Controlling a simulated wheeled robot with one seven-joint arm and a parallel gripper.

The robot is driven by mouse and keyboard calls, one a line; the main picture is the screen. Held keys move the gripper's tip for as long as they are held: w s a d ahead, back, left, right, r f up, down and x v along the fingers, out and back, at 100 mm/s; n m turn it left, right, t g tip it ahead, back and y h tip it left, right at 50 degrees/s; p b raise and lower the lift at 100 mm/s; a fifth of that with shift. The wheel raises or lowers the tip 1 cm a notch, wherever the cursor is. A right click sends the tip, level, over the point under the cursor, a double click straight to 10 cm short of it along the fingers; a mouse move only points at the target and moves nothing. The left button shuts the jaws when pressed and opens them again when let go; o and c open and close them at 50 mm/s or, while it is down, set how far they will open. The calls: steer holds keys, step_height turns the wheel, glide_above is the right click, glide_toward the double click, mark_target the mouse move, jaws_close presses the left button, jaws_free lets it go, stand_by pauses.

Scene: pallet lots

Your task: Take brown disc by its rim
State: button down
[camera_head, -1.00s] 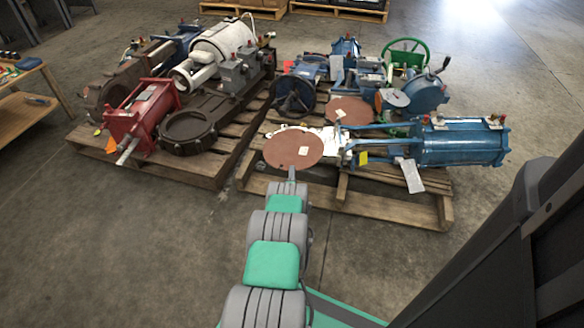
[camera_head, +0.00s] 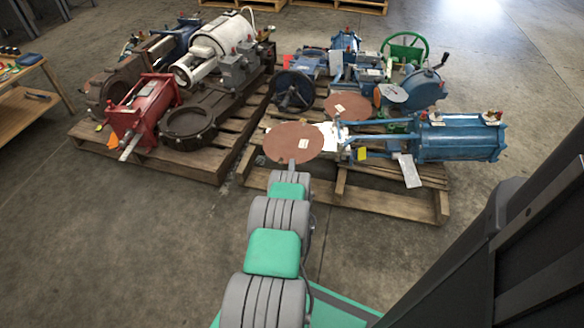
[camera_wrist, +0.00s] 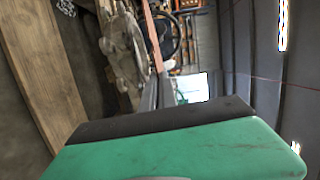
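The brown disc (camera_head: 285,148) lies flat at the near-left corner of the right pallet, with a small white tag on it. My gripper (camera_head: 292,166) is at its near rim in the head view. In the wrist view the disc (camera_wrist: 152,35) shows edge-on as a thin brown strip, running down to my two grey fingers (camera_wrist: 158,90). The fingers stand close together, on either side of the strip's lower end. I cannot tell whether they press on the rim or only straddle it. A second brown disc (camera_head: 347,107) lies farther back on the same pallet.
The right pallet (camera_head: 385,203) also bears a blue cylinder (camera_head: 460,140), a green handwheel (camera_head: 405,46) and blue valves. The left pallet (camera_head: 190,168) holds a red machine (camera_head: 148,105) and a white motor (camera_head: 222,38). A wooden table (camera_head: 30,100) stands far left. Open floor lies in front.

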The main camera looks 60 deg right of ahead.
step_height(320, 180, up, 19)
steer(key=p, duration=1.1)
steer(key=shift+f+p, duration=0.2)
steer(key=shift+p, duration=0.2)
